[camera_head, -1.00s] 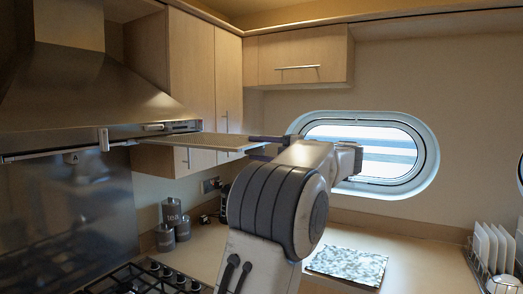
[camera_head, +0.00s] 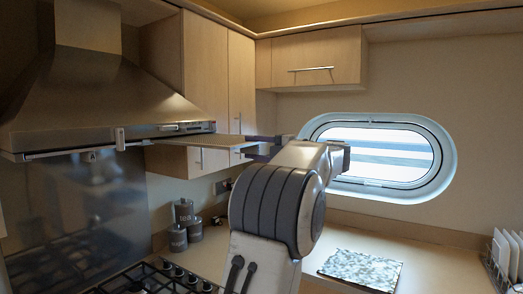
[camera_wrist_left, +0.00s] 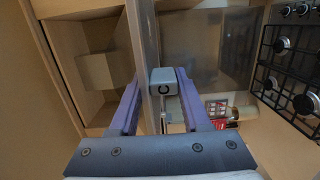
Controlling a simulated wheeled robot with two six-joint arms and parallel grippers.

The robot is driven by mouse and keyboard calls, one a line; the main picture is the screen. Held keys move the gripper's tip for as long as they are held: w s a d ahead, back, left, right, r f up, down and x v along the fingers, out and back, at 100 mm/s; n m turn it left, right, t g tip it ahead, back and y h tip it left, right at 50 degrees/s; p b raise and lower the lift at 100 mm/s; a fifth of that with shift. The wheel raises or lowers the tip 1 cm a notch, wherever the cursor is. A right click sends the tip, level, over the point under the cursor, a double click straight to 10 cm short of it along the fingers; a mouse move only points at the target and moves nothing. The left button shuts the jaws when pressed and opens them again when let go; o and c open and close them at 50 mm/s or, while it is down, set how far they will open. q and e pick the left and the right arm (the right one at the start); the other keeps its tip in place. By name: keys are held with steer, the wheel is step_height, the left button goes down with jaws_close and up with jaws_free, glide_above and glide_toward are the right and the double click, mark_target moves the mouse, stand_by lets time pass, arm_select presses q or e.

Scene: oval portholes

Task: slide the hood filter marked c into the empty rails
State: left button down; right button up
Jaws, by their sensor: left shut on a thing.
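The filter is a flat, pale grey panel (camera_head: 190,143), held about level at the right end of the range hood (camera_head: 80,130). Its left part runs under the hood's edge; how far it sits in any rails is hidden. My left gripper (camera_head: 262,148) is shut on the filter's right end. In the left wrist view, the gripper (camera_wrist_left: 157,100) has its two purple fingers either side of a grey tab (camera_wrist_left: 163,82) bearing a dark mark like a turned C. The panel (camera_wrist_left: 147,40) runs away from it, seen nearly edge-on.
Wall cupboards (camera_head: 205,90) stand behind the panel. A gas hob (camera_head: 150,277) lies below the hood, with canisters (camera_head: 185,222) behind it. A patterned board (camera_head: 362,268) lies on the worktop. A plate rack (camera_head: 505,258) is at far right.

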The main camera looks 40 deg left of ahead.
arm_select(q)
steer(key=shift+s+a, duration=0.1)
steer(key=shift+a, duration=0.5)
steer(key=shift+s+a+r, duration=0.1)
steer(key=shift+s+a, duration=0.2)
steer(key=shift+a, duration=0.75)
steer(key=shift+s+a, duration=0.25)
steer(key=shift+a, duration=0.75)
steer(key=shift+s+a+p, duration=0.15)
steer(key=shift+s+a, duration=0.05)
steer(key=shift+a, duration=0.55)
steer(key=shift+s+a+p, duration=0.15)
steer(key=shift+a, duration=0.65)
steer(key=shift+s+a+p, duration=0.15)
steer(key=shift+s+a, duration=0.05)
steer(key=shift+a, duration=0.55)
